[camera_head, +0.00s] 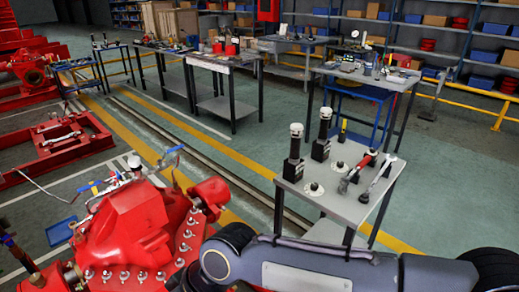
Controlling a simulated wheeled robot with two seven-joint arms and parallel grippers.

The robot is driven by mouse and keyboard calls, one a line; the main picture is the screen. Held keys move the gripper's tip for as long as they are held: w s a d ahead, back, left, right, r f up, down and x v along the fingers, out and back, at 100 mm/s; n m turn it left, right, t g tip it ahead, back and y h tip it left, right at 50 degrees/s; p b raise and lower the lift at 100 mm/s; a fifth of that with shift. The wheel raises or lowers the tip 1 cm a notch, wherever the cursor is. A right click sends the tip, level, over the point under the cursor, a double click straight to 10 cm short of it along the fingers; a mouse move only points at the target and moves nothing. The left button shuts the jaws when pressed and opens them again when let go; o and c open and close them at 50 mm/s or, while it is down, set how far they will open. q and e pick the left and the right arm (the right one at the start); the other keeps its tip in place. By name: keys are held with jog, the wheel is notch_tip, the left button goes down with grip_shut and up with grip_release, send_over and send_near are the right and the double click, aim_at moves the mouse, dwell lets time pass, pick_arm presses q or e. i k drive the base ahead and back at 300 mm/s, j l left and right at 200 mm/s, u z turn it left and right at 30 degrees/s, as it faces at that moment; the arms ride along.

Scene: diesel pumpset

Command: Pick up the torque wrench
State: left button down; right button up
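A grey work table (328,207) stands right of centre. Two long tools lie side by side near its right edge. One is a slim silver bar with a rounded end (379,178), which looks like the torque wrench. The other has a dark and red body (357,171). They are too small to tell apart with certainty. Two black tools with white tops stand upright on the same table, one at the left (293,153) and one behind (322,136). Neither of my grippers shows; only a dark grey arm link of mine crosses the bottom right, in front of the table.
A large red pump or engine casing (137,219) with several bolts fills the lower left, close to the table. Two white discs lie on the table top. More tool benches (222,61) and shelves (452,35) stand behind. Green floor (460,185) is open to the right.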

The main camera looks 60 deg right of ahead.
aim_at(344, 183)
jog(key=z, duration=3.05)
jog(key=k+j+u, duration=0.15)
jog(key=k+u, duration=0.15)
jog(key=u, duration=0.15)
jog(key=k+j+u, duration=0.2)
jog(key=u, duration=0.3)
jog(key=k+j+u, duration=0.45)
jog(key=i+z, duration=0.1)
jog(key=z, duration=1.35)
jog(key=i+l, duration=0.3)
jog(key=i, duration=0.25)
jog(key=i+l, duration=0.35)
jog(key=i, duration=0.2)
jog(key=i+l+u, duration=0.1)
jog(key=i+l, duration=0.2)
jog(key=i, duration=0.25)
jog(key=i+l, duration=0.4)
jog(key=i, duration=0.15)
